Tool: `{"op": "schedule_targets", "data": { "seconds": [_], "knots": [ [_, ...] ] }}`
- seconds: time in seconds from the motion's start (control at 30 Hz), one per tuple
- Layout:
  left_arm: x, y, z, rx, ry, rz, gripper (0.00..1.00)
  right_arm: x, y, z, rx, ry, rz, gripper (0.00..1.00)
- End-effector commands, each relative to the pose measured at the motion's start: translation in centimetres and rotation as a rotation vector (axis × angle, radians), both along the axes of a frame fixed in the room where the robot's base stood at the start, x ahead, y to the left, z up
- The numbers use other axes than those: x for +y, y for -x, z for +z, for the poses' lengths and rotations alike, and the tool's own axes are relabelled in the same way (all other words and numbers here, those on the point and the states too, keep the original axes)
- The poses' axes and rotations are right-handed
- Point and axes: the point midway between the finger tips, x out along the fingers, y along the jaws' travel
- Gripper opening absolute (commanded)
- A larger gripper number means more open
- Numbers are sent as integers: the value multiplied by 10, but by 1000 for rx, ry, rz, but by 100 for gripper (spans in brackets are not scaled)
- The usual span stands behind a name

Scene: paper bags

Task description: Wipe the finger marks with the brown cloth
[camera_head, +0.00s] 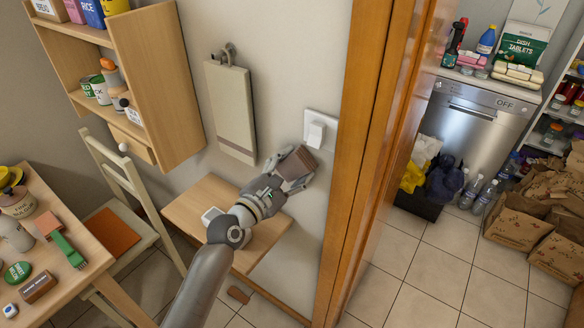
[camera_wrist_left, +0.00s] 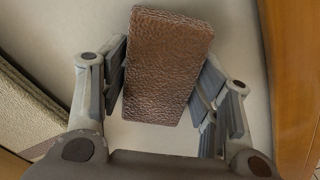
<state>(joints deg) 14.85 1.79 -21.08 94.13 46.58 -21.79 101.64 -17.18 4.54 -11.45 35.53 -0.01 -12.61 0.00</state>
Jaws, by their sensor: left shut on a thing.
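My left gripper (camera_head: 288,172) is shut on the brown cloth (camera_head: 298,183), close to the pale wall and just below and left of the white light switch (camera_head: 315,132). In the left wrist view the cloth (camera_wrist_left: 168,65) is a folded, textured brown block between the two fingers of the left gripper (camera_wrist_left: 166,90). Its far face is hidden, and I cannot tell whether it touches the wall. I cannot make out finger marks in either view. My right gripper is not in view.
A wooden door frame (camera_head: 350,150) stands right of the switch. A beige board (camera_head: 232,110) hangs on the wall to the left. Below my arm is a small wooden table (camera_head: 205,188). A chair (camera_head: 130,205) and a cluttered table (camera_head: 85,222) stand at left.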

Motion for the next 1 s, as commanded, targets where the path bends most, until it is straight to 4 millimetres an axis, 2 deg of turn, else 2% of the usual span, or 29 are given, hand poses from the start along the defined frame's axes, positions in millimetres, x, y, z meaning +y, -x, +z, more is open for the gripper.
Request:
{"op": "schedule_targets", "data": {
  "seconds": [0.4,0.67,1.0],
  "knots": [
    [-28,17,0,2,1,-2,35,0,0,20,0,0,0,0],
    [-36,22,0,2,0,-3,35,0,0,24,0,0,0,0],
    [-57,40,0,3,1,-2,35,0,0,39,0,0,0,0]
  ]
}}
